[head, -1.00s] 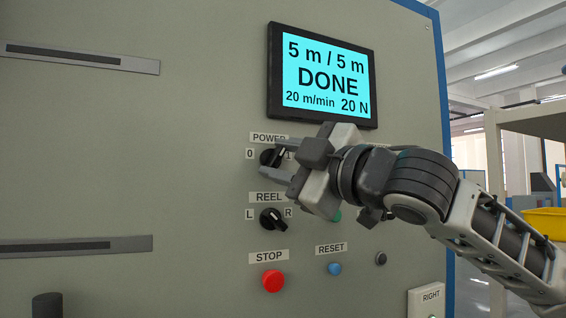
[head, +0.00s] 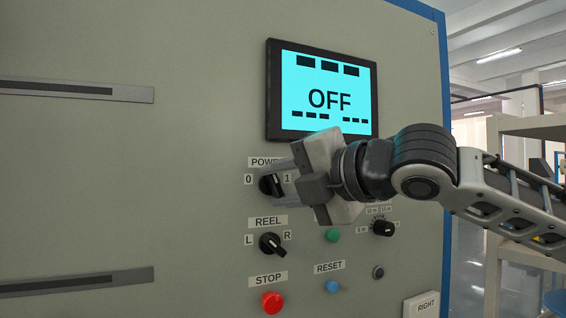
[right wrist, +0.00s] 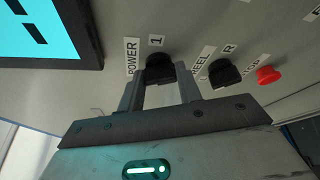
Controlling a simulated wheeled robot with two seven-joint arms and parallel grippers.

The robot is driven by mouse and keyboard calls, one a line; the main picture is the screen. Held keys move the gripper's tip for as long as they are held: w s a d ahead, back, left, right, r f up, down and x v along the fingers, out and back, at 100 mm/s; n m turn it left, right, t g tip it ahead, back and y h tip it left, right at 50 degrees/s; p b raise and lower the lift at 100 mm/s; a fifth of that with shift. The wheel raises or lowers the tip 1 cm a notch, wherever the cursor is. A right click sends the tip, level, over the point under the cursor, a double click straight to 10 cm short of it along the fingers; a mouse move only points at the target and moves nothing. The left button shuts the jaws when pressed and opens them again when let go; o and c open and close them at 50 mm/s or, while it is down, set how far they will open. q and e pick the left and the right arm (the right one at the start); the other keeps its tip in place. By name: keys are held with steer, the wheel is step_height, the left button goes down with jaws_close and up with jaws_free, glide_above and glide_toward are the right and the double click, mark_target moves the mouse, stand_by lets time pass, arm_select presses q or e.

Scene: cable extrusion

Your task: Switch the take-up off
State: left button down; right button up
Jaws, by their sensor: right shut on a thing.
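The black POWER knob (head: 268,185) sits on the grey panel between the marks 0 and 1. It points up towards the 0 side, and my gripper hides part of it. My right gripper (head: 279,184) is shut on the knob. In the right wrist view the two fingers (right wrist: 160,88) stand on either side of the POWER knob (right wrist: 159,66). The display (head: 326,95) above reads OFF, with dashes in place of numbers. My left gripper is not in view.
Below are the REEL knob (head: 271,243), a red STOP button (head: 272,302), a blue RESET button (head: 332,286), a green button (head: 333,235) and a black dial (head: 383,228). Two slotted rails (head: 70,91) lie on the left of the panel. Shelving stands beyond the right edge.

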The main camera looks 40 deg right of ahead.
steer(key=shift+r+n+g+p, duration=0.35)
steer(key=shift+n+p, duration=0.25)
steer(key=shift+p, duration=0.35)
steer(key=n+h+p, duration=0.1)
steer(key=p, duration=0.1)
steer(key=shift+f+n+g+p, duration=0.1)
steer(key=shift+n+g+p, duration=0.15)
steer(key=shift+n+p, duration=0.15)
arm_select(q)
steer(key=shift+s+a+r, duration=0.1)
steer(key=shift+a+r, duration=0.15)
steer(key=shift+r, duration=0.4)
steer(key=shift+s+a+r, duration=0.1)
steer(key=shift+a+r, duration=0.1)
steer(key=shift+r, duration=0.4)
arm_select(e)
steer(key=shift+a+f, duration=0.1)
arm_select(q)
steer(key=shift+p, duration=0.3)
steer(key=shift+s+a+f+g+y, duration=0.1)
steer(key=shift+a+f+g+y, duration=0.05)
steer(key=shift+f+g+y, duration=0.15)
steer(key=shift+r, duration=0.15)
arm_select(e)
steer(key=o, duration=1)
